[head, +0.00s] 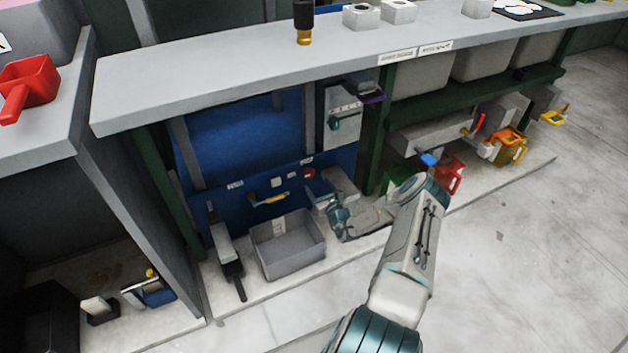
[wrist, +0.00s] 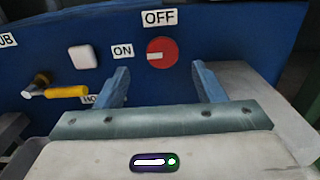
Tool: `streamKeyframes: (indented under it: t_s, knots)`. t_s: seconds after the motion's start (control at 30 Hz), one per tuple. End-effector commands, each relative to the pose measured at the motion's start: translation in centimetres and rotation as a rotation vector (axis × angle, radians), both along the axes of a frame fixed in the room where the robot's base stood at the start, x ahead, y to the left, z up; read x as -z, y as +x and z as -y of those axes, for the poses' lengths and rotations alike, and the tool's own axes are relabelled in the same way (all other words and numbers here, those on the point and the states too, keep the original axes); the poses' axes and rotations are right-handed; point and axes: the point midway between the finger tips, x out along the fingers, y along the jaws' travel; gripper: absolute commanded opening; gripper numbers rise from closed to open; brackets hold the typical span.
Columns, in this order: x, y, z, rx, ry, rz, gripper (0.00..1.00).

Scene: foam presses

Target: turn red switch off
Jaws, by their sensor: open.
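The red switch (wrist: 162,52) is a round knob on the blue panel (wrist: 230,30). Its white mark points left, toward the ON label (wrist: 122,51); the OFF label (wrist: 159,18) is above it. In the head view the red switch (head: 309,173) is small, above my gripper (head: 316,199). In the wrist view my gripper (wrist: 161,78) is open and empty, with its blue fingers below the switch, one to each side. I see no contact between fingers and switch.
A yellow-handled lever (wrist: 66,91) and a white button (wrist: 83,57) are left of the switch. A grey bin (head: 290,262) stands below the panel. The grey worktop (head: 230,80) overhangs it. A grey block (head: 340,181) is just right of my gripper.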

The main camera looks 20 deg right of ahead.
Motion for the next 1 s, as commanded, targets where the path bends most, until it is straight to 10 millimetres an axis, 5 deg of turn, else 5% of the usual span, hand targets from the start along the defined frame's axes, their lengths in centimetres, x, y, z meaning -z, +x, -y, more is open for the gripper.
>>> streamKeyframes:
  t_s: [0.3,0.73,0.9,1.0]
  knots:
    - [0.2,5.2,0.1,0.004,-0.001,0.001,0.63]
    - [-0.1,6.2,0.1,0.005,0.0,0.0,0.63]
    - [0.0,6.2,0.1,0.005,0.0,0.0,0.2]
    - [0.0,6.2,0.9,0.006,-0.002,0.0,0.21]
